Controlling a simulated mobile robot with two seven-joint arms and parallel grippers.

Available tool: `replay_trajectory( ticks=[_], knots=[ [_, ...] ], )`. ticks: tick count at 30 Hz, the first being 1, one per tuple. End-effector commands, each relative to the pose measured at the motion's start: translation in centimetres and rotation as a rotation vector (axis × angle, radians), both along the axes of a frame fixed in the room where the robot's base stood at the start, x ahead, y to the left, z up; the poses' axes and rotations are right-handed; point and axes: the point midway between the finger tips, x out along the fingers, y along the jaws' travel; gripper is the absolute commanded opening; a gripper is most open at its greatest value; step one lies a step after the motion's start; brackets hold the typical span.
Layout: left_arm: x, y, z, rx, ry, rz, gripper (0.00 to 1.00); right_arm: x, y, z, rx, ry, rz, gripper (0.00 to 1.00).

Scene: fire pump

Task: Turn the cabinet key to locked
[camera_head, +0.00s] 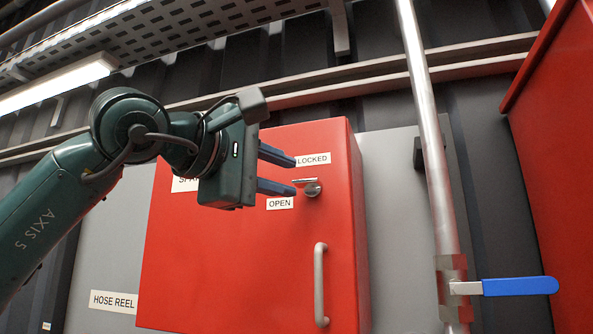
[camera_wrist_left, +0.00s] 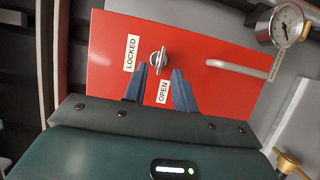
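The red cabinet (camera_head: 230,255) hangs on the wall with a silver key (camera_head: 311,187) in its door, between a LOCKED label (camera_head: 312,160) above and an OPEN label (camera_head: 280,203) below. In the head view the key's grip points left, between the labels. The key (camera_wrist_left: 158,60) also shows in the left wrist view, ahead of the fingertips. My left gripper (camera_head: 296,174) is open, its two dark blue fingers apart and empty. The tips are just left of the key in the head view; contact cannot be told. My right gripper is not in view.
A vertical metal pipe (camera_head: 428,140) with a blue-handled valve (camera_head: 520,286) stands right of the cabinet. A grey bar handle (camera_head: 320,285) is on the cabinet door below the key. A pressure gauge (camera_wrist_left: 287,25) shows in the left wrist view.

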Motion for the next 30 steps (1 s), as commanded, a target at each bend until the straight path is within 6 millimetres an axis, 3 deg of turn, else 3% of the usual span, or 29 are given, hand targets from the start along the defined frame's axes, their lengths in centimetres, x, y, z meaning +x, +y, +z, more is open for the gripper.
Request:
replay_trajectory(
  ticks=[7, 18, 28, 30],
  knots=[
    [2.4, -2.0, 0.1, -0.001, 0.001, 0.0, 0.27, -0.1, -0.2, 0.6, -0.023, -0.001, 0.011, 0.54],
    [2.7, -2.4, -0.1, 0.0, 0.0, -0.001, 0.27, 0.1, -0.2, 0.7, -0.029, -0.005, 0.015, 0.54],
    [2.7, -2.3, 0.0, -0.001, -0.001, 0.0, 0.0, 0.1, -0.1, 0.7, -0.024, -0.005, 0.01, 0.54],
    [2.7, -2.3, 0.0, -0.001, -0.001, 0.0, 0.0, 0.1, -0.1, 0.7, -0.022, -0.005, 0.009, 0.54]
  ],
)
